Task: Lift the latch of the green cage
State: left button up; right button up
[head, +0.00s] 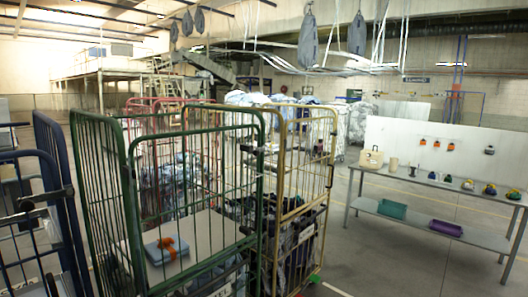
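The green cage (130,190) is a tall wire roll cage in the left middle of the head view, close to me. A small dark fitting (248,149) at its right front post looks like the latch, but it is too small to tell its position. A shelf inside the cage carries a grey-blue folded item with an orange strap (167,248).
A blue cage (60,215) stands at the far left, close to the green one. A yellow cage (300,200) filled with bags adjoins it on the right. A metal table (430,182) with small items stands at right. The floor (390,255) between is clear.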

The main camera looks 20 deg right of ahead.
aim_at(256, 152)
jog(key=i+l, duration=0.1)
jog(key=l, duration=0.35)
jog(key=i+l+u, duration=0.1)
jog(key=l, duration=0.4)
jog(key=i+l, duration=0.15)
jog(key=l, duration=0.3)
